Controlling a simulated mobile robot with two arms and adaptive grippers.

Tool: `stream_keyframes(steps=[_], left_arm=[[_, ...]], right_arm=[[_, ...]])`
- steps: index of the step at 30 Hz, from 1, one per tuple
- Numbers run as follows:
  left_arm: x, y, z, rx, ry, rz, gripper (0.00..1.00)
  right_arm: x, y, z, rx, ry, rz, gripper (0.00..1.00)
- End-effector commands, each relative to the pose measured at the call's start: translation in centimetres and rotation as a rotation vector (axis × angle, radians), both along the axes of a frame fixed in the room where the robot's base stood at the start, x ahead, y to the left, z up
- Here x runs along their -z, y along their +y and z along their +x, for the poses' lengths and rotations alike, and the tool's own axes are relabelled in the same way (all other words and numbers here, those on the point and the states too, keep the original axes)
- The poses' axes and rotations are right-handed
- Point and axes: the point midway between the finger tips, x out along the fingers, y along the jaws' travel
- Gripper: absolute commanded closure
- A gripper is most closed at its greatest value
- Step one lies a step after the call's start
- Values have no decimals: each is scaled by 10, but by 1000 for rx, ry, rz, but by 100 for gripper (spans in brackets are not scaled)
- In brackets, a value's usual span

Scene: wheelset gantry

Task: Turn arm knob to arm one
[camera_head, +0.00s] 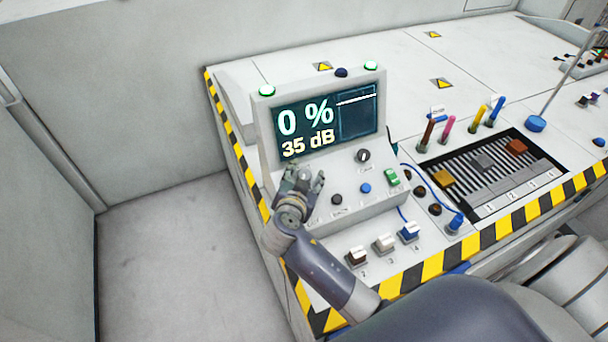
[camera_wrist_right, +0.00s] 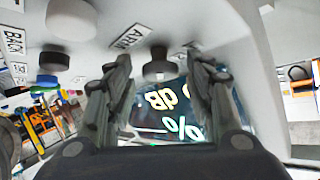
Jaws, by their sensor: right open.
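The console (camera_head: 268,150) carries a screen (camera_head: 325,115) reading "0 %" and "35 dB". In the wrist view a dark round knob (camera_wrist_right: 160,66) sits beside a label reading ARM (camera_wrist_right: 130,38). My right gripper (camera_head: 304,176) is open just in front of the console's lower left. In the wrist view its fingers (camera_wrist_right: 158,62) stand on either side of the arm knob, with gaps showing. In the head view the gripper hides that knob. The knob's pointer position cannot be read. My left gripper is not in view.
A second dark knob (camera_head: 337,199), a blue button (camera_head: 366,188), a green switch (camera_head: 391,177) and another knob (camera_head: 363,155) are close on the panel. Several switches (camera_head: 384,243) line the front. A slider unit (camera_head: 490,170) and coloured plugs (camera_head: 449,124) stand right.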

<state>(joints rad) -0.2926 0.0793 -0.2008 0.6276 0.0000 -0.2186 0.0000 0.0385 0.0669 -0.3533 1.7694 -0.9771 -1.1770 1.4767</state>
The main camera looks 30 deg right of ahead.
Motion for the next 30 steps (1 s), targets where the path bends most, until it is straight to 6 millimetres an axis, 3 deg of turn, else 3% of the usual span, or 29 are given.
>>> stream_keyframes(steps=[4, 9, 20, 30], left_arm=[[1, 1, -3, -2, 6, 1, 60], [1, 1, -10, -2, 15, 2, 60], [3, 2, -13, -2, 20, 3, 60], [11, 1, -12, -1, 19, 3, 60]], right_arm=[[0, 0, 0, 0, 0, 0, 54], [0, 0, 0, 0, 0, 0, 92], [1, 0, -1, -26, 3, -12, 93], [3, -3, -3, -211, 8, -98, 93]])
